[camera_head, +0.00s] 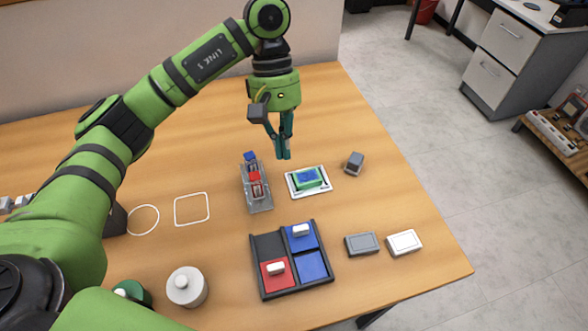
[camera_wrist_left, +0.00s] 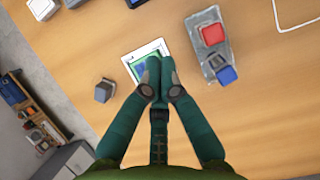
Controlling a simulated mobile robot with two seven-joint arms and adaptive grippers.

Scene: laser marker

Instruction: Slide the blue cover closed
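The black two-lane frame (camera_head: 328,282) lies on the table in the head view. The blue cover (camera_head: 296,243) with a white handle (camera_head: 301,230) is at the far end of its right lane. A blue panel (camera_head: 313,266) shows in the near half of that lane. A red cover (camera_head: 276,276) with a white handle is at the near end of the left lane. My left gripper (camera_head: 284,156) hangs above the table, beyond the frame and apart from it. In the left wrist view, its fingertips (camera_wrist_left: 159,88) meet, with nothing visible between them. My right gripper is out of view.
A green and blue block (camera_head: 310,178) on a white plate and a grey fixture (camera_head: 259,193) with red and blue parts stand between gripper and frame. A small grey block (camera_head: 353,163) and grey (camera_head: 362,244) and white (camera_head: 404,242) boxes are to the right.

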